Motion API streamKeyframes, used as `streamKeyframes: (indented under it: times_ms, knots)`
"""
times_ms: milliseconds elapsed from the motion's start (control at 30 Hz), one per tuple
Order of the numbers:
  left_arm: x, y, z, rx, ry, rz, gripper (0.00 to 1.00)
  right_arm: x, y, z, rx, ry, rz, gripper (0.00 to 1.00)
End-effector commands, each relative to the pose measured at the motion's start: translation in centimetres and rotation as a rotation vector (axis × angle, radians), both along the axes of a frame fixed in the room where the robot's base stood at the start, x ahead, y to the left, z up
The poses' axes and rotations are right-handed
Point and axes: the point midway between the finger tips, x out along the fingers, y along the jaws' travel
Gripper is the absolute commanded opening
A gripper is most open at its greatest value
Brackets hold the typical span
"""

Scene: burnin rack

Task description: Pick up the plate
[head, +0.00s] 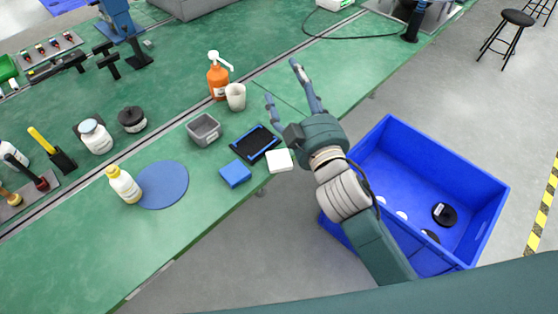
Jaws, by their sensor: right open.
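A flat round blue plate (165,184) lies on the green bench near its front edge, left of the middle. A white bottle with a yellow cap (124,185) stands at its left rim and hides a little of it. My right gripper (282,80) is open with nothing between its fingers. It is over the bench, well to the right of the plate and farther back, beside a white cup. My left gripper is not in view.
A grey bin (204,129), a black-and-blue tray (255,143), a blue block (235,174) and a white block (279,160) lie right of the plate. An orange pump bottle (218,77) and the white cup (235,96) stand behind. A blue crate (375,145) is on the floor.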

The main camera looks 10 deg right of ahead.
Motion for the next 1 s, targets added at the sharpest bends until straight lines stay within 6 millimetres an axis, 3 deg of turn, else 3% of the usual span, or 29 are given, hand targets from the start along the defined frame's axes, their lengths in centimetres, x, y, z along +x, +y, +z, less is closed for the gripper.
streamKeyframes:
  times_ms: [33,133,200,267,300,367,400,467,500,567,633,733,833,900,1000]
  knots:
    - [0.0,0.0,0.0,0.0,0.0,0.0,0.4,0.4,2.0,3.3,-0.031,-0.111,0.054,0.77]
    - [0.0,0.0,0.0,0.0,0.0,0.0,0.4,-0.5,7.4,10.0,-0.118,-0.361,0.2,0.77]
    - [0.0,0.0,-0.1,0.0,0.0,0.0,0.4,-2.7,12.2,14.0,-0.209,-0.556,0.341,0.77]
    - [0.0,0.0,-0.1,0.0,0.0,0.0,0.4,-5.6,16.6,16.2,-0.307,-0.718,0.482,0.77]
    - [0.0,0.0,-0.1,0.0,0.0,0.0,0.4,-7.7,19.3,16.8,-0.382,-0.817,0.584,0.77]
    - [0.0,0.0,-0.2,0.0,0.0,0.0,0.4,-10.9,23.0,16.2,-0.51,-0.945,0.741,0.77]
    - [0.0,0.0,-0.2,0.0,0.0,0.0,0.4,-12.9,24.9,15.0,-0.606,-1.016,0.849,0.77]
    - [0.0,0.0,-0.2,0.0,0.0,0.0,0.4,-15.3,27.0,12.1,-0.763,-1.096,1.015,0.77]
    - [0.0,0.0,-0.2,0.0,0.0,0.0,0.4,-16.4,27.7,9.5,-0.879,-1.131,1.127,0.77]
    - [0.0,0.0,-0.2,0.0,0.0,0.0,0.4,-17.1,27.7,5.2,-1.068,-1.149,1.293,0.77]
    - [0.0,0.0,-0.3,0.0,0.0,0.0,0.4,-16.5,25.8,0.0,-1.309,-1.114,1.476,0.77]
    - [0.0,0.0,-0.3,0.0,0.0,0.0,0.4,-13.4,20.3,-5.8,-1.654,-0.954,1.694,0.77]
    - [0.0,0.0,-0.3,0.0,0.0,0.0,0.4,-9.6,13.3,-8.5,-1.947,-0.709,1.832,0.77]
    - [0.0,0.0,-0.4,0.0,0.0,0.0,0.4,-7.4,8.9,-8.9,-2.095,-0.535,1.881,0.77]
    - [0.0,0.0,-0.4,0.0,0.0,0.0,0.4,-5.5,4.6,-8.5,-2.219,-0.35,1.911,0.77]
